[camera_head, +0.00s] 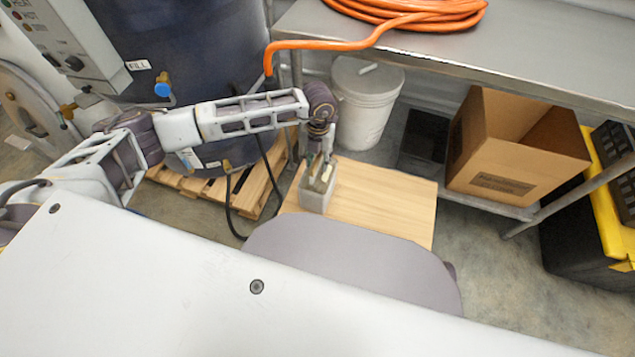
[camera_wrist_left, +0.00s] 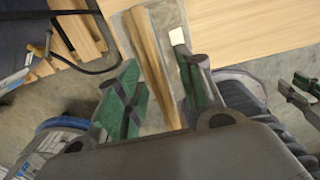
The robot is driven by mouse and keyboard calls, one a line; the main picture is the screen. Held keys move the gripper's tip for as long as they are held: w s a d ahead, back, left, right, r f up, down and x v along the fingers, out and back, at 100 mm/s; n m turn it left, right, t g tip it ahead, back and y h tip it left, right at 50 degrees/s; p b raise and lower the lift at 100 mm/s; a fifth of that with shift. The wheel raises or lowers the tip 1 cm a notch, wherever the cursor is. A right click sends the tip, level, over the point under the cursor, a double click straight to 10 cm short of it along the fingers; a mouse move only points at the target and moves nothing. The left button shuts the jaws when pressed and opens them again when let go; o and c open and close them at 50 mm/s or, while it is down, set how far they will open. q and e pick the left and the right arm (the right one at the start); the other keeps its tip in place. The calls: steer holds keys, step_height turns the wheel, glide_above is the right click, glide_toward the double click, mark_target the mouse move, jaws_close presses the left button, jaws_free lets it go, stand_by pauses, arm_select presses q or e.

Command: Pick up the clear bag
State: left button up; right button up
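The clear bag (camera_head: 313,201) stands at the left edge of a light wooden board, looking like a pale, see-through box. My left gripper (camera_head: 321,172) is right over it, pointing down, with its fingers at the bag's upper part. In the left wrist view, the clear bag (camera_wrist_left: 152,62) lies between the two green-padded fingers of my left gripper (camera_wrist_left: 160,72). These fingers are spread apart; whether either touches the bag is unclear. Fingers of what looks like my right gripper (camera_wrist_left: 303,88) show at the right edge of that view; their opening is unclear.
The wooden board (camera_head: 385,200) is bare to the right of the bag. A pallet (camera_head: 200,187) and a black cable (camera_head: 229,205) are on its left. A white bucket (camera_head: 365,105) stands behind. A cardboard box (camera_head: 505,180) sits under the metal table (camera_head: 540,60) at right.

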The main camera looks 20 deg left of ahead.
arm_select(q)
steer(key=shift+f, duration=0.4)
jaws_close()
steer(key=shift+w+r, duration=0.1)
stand_by(0.4)
